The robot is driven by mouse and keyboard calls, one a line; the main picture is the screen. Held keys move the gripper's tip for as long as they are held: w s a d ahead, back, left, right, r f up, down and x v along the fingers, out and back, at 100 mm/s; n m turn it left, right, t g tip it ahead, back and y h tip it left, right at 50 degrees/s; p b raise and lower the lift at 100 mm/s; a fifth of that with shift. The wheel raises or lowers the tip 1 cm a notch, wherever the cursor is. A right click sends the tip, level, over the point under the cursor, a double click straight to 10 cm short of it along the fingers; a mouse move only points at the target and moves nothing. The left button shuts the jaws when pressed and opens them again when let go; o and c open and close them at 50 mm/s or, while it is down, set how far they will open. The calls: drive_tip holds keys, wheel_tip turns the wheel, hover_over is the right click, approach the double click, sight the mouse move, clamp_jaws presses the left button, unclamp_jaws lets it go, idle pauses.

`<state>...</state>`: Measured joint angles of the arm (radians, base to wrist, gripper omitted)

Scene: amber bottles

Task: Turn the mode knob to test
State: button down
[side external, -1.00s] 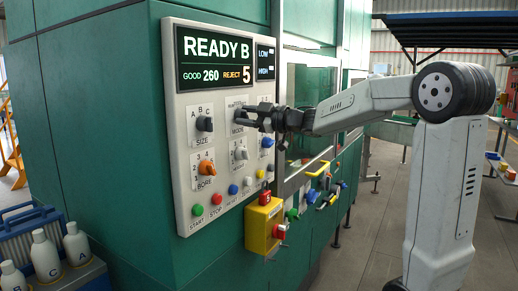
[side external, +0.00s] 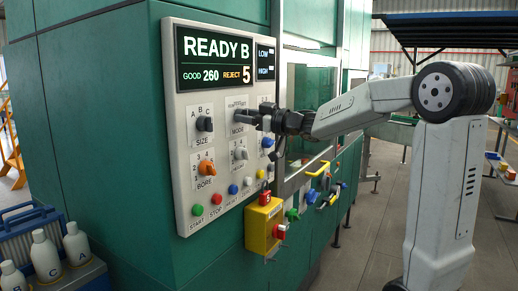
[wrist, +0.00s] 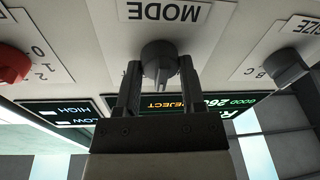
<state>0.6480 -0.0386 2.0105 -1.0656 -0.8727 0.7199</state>
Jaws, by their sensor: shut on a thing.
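The small position words are too blurred to read in the side view, so I cannot tell which position the knob points to.
The black size knob (side external: 204,124) is left of the mode knob. The orange bore knob (side external: 206,168) and a grey knob (side external: 240,153) sit lower. A display (side external: 215,60) reading READY B is above. A yellow box (side external: 263,226) juts out below the panel.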

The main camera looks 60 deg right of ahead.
drive_tip(key=shift+c, duration=1)
unclamp_jaws()
drive_tip(key=shift+s, duration=0.1)
drive_tip(key=s, duration=0.7)
drive_tip(key=shift+s+d+f, duration=0.3)
drive_tip(key=shift+f, duration=0.05)
drive_tip(key=shift+f, duration=0.1)
